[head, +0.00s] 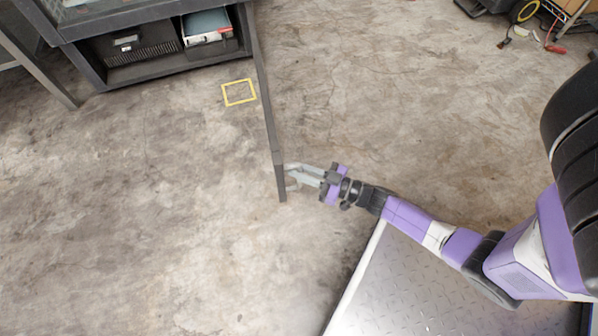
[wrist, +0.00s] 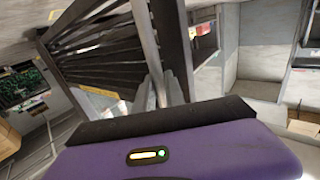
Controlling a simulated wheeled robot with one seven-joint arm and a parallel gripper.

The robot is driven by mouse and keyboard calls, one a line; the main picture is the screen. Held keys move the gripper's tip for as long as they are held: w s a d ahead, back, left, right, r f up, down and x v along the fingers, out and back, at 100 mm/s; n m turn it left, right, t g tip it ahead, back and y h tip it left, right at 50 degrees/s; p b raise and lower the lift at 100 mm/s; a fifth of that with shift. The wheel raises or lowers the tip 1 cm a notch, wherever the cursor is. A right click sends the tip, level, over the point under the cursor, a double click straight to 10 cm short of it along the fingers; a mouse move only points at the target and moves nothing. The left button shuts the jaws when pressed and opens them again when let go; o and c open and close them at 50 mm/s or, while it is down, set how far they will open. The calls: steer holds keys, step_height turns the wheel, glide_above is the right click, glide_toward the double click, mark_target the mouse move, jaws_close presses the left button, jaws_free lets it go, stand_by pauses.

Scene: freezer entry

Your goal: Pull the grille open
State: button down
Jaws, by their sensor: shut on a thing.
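The grille (head: 267,100) is a dark frame seen nearly edge-on in the head view. It stands swung out from the right side of the dark cabinet (head: 160,72), roughly square to its front. In the wrist view its dark slats (wrist: 100,45) fan out at the left. My gripper (head: 295,177) is at the grille's near, free end, on its right side. It is shut on a pale upright handle bar (wrist: 145,35) of the grille. The exact contact at the fingertips is small and partly hidden.
A yellow square outline (head: 238,92) marks the floor left of the grille. The cabinet's open shelf holds a dark box and a bin. A metal tread-plate platform (head: 410,290) lies at the lower right. Loose items lie at the top right. The concrete floor around the grille is clear.

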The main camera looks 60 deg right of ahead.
steer(key=shift+s+d, duration=0.1)
steer(key=c, duration=1.4)
jaws_free()
steer(key=s+d+p, duration=0.1)
steer(key=s, duration=0.6)
steer(key=shift+s+p, duration=0.35)
steer(key=shift+p, duration=0.05)
